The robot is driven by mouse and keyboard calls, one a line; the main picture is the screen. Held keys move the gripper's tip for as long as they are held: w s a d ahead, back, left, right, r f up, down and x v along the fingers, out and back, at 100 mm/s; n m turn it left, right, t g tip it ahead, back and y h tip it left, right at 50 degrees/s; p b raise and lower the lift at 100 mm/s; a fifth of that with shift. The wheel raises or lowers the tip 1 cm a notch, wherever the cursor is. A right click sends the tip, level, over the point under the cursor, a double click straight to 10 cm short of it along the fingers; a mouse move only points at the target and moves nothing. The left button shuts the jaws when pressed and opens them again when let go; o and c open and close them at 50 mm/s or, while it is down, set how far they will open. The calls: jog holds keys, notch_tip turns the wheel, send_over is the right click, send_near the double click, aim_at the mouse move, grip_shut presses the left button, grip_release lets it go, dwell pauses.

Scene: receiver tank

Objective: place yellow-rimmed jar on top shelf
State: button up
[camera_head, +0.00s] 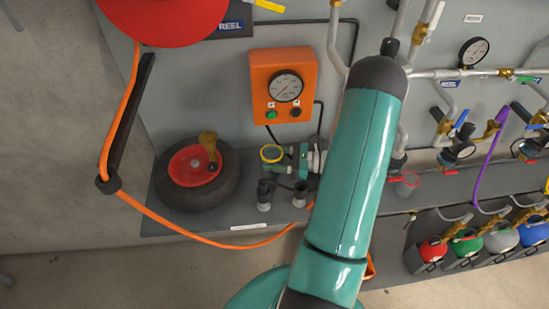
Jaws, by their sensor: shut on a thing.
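The yellow-rimmed jar (271,154) shows left of my arm, its round yellow rim facing up toward the camera. My gripper (282,165) is beside it on the right, small and partly hidden by my large teal arm. It is shut on the jar. The jar appears over the grey shelf (225,228), between the wheel and my arm. I cannot tell whether its base touches the shelf. Another jar with a red rim (407,184) stands right of my arm on the upper ledge (450,181).
A black wheel with a red hub (190,176) lies on the shelf at left. Two dark fittings (264,195) (300,193) stand just below the jar. An orange gauge box (284,86) is on the wall behind. An orange hose (210,239) crosses the shelf front. Colored cylinders (467,245) fill the lower right.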

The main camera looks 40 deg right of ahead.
jog(key=shift+f, duration=0.15)
jog(key=o, duration=1.1)
jog(key=shift+c, duration=0.2)
jog(key=shift+s+d+r, duration=0.1)
jog(key=shift+s+r, duration=0.05)
jog(key=shift+r, duration=0.05)
jog(key=v, duration=0.6)
jog(key=shift+s+d, duration=0.1)
jog(key=shift+d, duration=0.1)
jog(key=shift+o, duration=0.5)
jog(key=shift+s+d, duration=0.15)
jog(key=shift+s, duration=0.1)
jog(key=shift+s+f, duration=0.1)
jog(key=shift+f, duration=0.1)
